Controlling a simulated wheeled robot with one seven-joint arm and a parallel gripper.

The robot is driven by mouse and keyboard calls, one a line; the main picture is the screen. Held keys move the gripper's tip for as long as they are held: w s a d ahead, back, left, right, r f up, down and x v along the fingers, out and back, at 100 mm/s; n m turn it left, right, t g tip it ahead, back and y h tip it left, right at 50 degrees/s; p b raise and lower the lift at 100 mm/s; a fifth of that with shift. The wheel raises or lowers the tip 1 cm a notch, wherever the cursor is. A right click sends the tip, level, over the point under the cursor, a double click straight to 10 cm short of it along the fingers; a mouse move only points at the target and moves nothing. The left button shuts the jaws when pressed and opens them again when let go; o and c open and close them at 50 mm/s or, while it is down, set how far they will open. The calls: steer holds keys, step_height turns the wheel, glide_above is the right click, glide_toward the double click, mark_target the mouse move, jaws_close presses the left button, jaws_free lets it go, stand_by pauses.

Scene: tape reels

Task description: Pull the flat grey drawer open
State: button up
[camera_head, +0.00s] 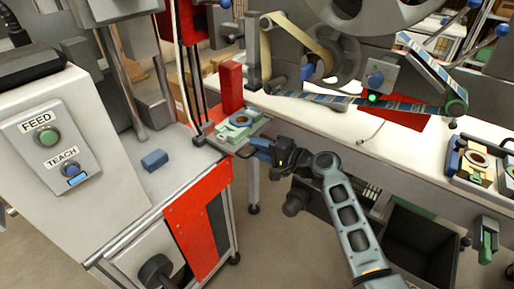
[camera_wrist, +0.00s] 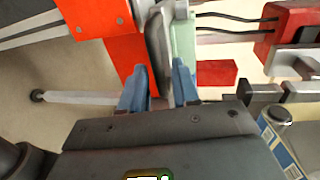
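The flat grey drawer (camera_head: 262,127) sits at the corner of the left machine, with a green fixture (camera_head: 236,132) holding a blue and yellow ring on top. Its dark handle (camera_head: 241,153) sticks out at the front edge. My gripper (camera_head: 256,149) is at this handle, coming from the right. In the wrist view, the blue fingers of my gripper (camera_wrist: 160,78) are apart, and the rounded grey handle (camera_wrist: 158,40) lies ahead of and partly between them. I cannot tell whether the fingers touch it.
A red block (camera_head: 231,88) stands behind the drawer. A red panel (camera_head: 197,222) hangs on the machine front below it. A blue block (camera_head: 154,160) lies on the left worktop. A dark open bin (camera_head: 420,243) is at the lower right. Floor shows beneath the drawer.

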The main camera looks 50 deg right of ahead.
steer(key=shift+w+f, duration=0.1)
steer(key=shift+w, duration=0.4)
jaws_close()
